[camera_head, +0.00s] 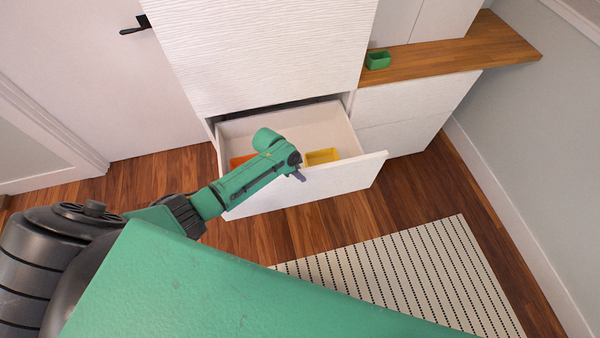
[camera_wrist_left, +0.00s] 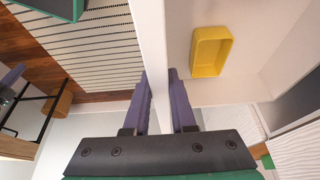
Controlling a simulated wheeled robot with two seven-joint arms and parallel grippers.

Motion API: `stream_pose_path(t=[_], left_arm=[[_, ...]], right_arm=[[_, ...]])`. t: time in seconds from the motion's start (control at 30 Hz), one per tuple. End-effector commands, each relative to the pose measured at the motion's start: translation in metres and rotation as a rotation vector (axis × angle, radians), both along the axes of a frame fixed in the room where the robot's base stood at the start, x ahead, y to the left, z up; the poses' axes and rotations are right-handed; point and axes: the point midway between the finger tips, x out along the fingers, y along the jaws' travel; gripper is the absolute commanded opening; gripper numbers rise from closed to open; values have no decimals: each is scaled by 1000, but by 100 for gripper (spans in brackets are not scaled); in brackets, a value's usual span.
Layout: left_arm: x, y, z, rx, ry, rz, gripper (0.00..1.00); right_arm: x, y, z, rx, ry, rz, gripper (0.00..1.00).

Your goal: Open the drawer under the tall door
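The drawer (camera_head: 345,180) under the tall door (camera_head: 262,50) stands pulled well out, its inside showing. Inside are a yellow tray (camera_head: 322,157) and an orange tray (camera_head: 240,161), partly hidden by my arm. My left gripper (camera_head: 298,174) is at the top edge of the drawer front. In the left wrist view its two purple fingers (camera_wrist_left: 160,90) straddle the drawer front (camera_wrist_left: 152,40), one on each side, close against it. The yellow tray shows there too (camera_wrist_left: 211,52). A purple fingertip, apparently of my right gripper (camera_wrist_left: 12,76), shows at the left edge of that view.
A wooden counter (camera_head: 455,58) with a green tray (camera_head: 378,60) is right of the tall door, above white drawer fronts (camera_head: 410,105). A striped rug (camera_head: 410,275) lies on the floor in front. A door with a black handle (camera_head: 135,26) is at left.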

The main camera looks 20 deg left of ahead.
Motion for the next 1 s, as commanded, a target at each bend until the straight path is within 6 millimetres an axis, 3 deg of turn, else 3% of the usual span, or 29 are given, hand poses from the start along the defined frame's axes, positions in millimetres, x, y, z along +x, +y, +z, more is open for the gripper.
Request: stream_pose_path(t=[0.03,0.1,0.4,0.53,1.0], left_arm=[[1,0,1,-2,-4,1,35],[1,0,1,-2,-2,0,54],[0,0,1,-2,-1,0,54],[-2,4,12,-1,-2,0,54],[-26,42,118,1,-4,-1,54]], right_arm=[[0,-1,0,-1,0,1,0],[0,-2,0,-3,-1,1,0],[0,-6,1,-8,1,3,0],[0,-6,3,-9,1,3,0],[-1,-7,7,-9,3,2,0]])
